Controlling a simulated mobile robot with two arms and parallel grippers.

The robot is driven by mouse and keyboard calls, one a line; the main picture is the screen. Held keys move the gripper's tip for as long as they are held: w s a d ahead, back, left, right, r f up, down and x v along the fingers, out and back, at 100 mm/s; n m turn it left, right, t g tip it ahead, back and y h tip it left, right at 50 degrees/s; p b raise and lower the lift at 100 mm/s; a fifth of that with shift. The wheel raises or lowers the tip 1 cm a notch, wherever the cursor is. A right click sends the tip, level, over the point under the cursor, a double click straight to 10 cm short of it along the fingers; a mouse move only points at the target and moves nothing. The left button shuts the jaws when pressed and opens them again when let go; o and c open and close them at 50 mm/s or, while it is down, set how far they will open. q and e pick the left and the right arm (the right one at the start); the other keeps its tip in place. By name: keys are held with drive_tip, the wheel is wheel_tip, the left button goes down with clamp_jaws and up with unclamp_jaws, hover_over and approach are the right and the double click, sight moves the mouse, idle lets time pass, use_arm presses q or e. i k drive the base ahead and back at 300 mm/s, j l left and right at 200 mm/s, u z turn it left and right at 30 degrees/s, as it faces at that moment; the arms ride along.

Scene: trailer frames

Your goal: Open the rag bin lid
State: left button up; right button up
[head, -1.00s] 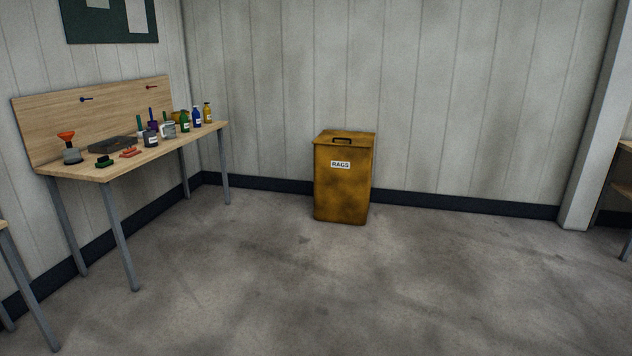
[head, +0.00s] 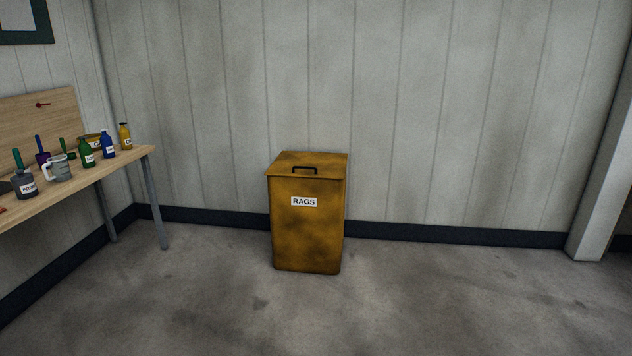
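The rag bin (head: 307,235) is a yellow-brown, stained box with a white "RAGS" label on its front. It stands upright on the floor near the back wall, a little left of the middle in the head view. Its lid (head: 330,162) is shut flat on top. A dark bar handle (head: 304,168) sits on the lid near its front edge. Neither of my grippers shows in the head view.
A wooden workbench (head: 128,160) with grey legs stands on the left, with several bottles, a mug and brushes on it. A pale pillar (head: 600,190) rises at the right. The concrete floor (head: 430,310) in front of the bin is clear.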

sight(287, 163)
drive_tip(key=i, duration=2.55)
